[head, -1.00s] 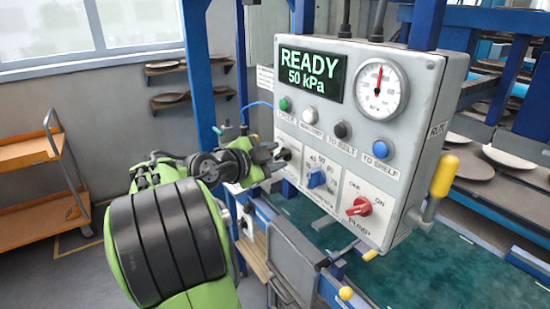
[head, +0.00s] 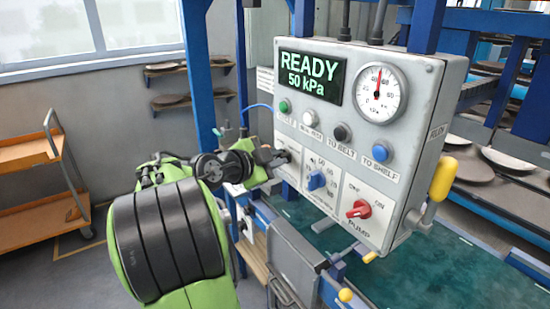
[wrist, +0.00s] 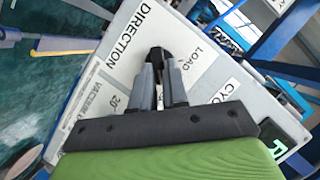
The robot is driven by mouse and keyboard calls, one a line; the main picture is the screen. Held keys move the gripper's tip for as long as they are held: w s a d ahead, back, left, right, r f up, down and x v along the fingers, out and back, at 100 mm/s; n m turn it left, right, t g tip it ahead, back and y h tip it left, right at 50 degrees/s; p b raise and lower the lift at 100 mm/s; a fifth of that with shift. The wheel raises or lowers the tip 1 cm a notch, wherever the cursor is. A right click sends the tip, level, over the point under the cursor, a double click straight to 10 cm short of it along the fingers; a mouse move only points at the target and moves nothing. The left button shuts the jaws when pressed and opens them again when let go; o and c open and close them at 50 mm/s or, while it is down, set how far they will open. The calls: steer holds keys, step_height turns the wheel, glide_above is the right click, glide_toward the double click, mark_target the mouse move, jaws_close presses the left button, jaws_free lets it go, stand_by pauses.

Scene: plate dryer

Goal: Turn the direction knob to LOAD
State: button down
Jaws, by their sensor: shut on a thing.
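The control panel (head: 352,115) faces me in the head view. Its direction knob (wrist: 158,54) shows dark in the wrist view, on a white plate lettered DIRECTION, with the word LOAD to its right. My gripper (wrist: 163,72) is shut on this knob, with one grey finger on each side of it. In the head view my gripper (head: 277,158) is at the panel's lower left and hides most of the knob. I cannot tell exactly where the knob points.
The blue vacuum knob (head: 316,180) and red pump knob (head: 359,210) sit to the right of my gripper. Several push buttons are above, including a green one (head: 284,105). The display (head: 310,76) reads READY, 50 kPa. A yellow-handled lever (head: 442,180) is on the panel's right side.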

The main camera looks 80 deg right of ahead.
steer(key=n+g+y+p, duration=0.2)
steer(key=n+p, duration=0.2)
steer(key=p, duration=0.2)
steer(key=w+d+n+g+y+p, duration=0.1)
steer(key=n+g+p, duration=0.1)
steer(key=n+p, duration=0.2)
steer(key=n+g+y+p, duration=0.2)
steer(key=n+p, duration=0.2)
steer(key=p, duration=0.4)
steer(key=shift+w+d+y, duration=0.2)
steer(key=shift+w+y, duration=0.1)
stand_by(0.4)
steer(key=c, duration=1.1)
jaws_free()
steer(key=shift+c, duration=0.2)
steer(key=shift+w, duration=0.1)
steer(key=p+v, duration=0.1)
steer(key=v, duration=1.4)
steer(key=shift+w+a, duration=0.25)
steer(key=shift+w, duration=0.05)
